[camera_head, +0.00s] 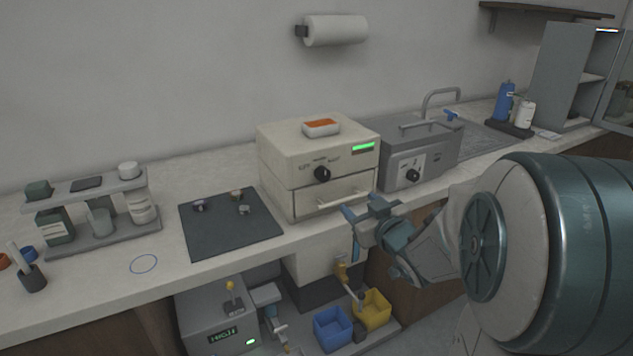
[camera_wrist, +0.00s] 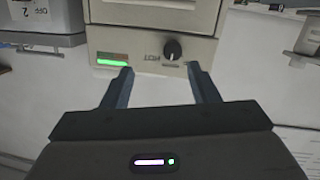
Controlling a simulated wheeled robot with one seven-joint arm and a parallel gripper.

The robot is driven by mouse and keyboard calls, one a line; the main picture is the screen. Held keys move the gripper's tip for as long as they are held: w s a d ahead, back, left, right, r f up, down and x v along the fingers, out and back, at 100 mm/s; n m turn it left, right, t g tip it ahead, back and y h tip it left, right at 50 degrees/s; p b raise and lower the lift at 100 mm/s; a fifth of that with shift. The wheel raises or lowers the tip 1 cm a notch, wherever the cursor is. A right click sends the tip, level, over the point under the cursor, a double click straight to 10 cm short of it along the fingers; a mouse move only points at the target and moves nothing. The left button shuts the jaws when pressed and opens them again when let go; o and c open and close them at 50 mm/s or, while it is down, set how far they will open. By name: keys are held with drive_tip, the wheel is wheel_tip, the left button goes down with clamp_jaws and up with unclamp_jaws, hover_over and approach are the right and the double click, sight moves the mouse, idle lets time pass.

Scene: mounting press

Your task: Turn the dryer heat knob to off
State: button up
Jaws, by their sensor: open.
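The dryer looks to be the cream box (camera_head: 283,158) on the counter, with a drawer below its front panel. Its black round knob (camera_head: 322,174) sits on that panel, left of a lit green display (camera_head: 363,147). In the upside-down wrist view the knob (camera_wrist: 172,49) shows beside lettering that reads like HOT, near the green display (camera_wrist: 111,60). The exact knob setting is too small to tell. My gripper (camera_head: 352,230) is open and empty, in front of the box and below the knob. In the wrist view its fingertips (camera_wrist: 160,71) point towards the panel, apart from the knob.
A grey unit (camera_head: 440,150) with its own black knob (camera_head: 412,175) stands close right of the box. A drawer handle (camera_head: 343,200) juts out near my gripper. A white dish with orange contents (camera_head: 321,127) lies on the box. A dark mat (camera_head: 225,225) lies left.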

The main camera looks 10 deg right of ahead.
sight(325, 176)
drive_tip(key=w+a, duration=0.1)
drive_tip(key=w, duration=0.3)
drive_tip(key=w+a+y, duration=0.1)
drive_tip(key=w+a, duration=0.1)
drive_tip(key=w, duration=0.2)
drive_tip(key=w+a+n+t+y, duration=0.1)
drive_tip(key=w+a, duration=0.1)
drive_tip(key=w, duration=0.3)
drive_tip(key=shift+r, duration=0.1)
drive_tip(key=shift+c, duration=0.3)
